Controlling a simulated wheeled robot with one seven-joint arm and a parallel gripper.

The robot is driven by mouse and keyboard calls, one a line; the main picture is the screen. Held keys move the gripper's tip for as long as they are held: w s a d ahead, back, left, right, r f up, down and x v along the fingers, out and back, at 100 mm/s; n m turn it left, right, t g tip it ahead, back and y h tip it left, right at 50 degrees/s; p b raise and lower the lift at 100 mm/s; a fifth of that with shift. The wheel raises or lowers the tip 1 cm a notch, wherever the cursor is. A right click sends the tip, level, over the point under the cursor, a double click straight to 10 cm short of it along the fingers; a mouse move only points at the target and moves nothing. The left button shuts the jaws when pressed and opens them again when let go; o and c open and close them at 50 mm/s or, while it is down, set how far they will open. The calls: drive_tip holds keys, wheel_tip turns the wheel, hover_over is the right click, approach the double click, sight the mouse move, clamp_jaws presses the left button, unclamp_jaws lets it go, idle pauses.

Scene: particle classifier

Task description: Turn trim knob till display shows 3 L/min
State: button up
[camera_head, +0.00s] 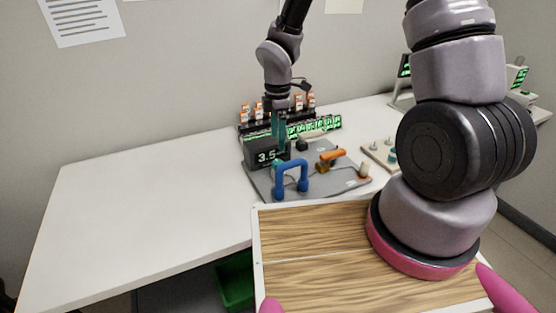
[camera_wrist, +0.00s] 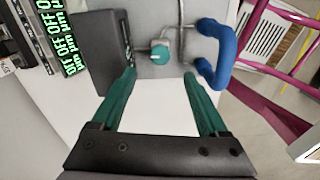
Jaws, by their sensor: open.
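The display (camera_head: 266,155) is a dark box on a grey panel and reads 3.5 in the head view. In the wrist view its dark housing (camera_wrist: 97,52) stands at the left, its face seen almost edge-on. A round teal knob with a pale mark, which looks like the trim knob (camera_wrist: 160,56), sits just beyond and between my fingertips in the wrist view. I cannot make it out in the head view. My gripper (camera_wrist: 160,75) is open with nothing between its teal fingers. In the head view it (camera_head: 280,145) points down beside the display.
A blue handle (camera_head: 291,168) stands near the panel's front, close to my right finger in the wrist view (camera_wrist: 215,55). An orange lever (camera_head: 333,154) is further right. Behind is a row of green OFF displays (camera_head: 315,127). The white table's left side (camera_head: 140,210) is clear.

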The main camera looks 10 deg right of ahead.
sight(278, 161)
wheel_tip(278, 161, down, 9)
idle(0.3)
clamp_jaws()
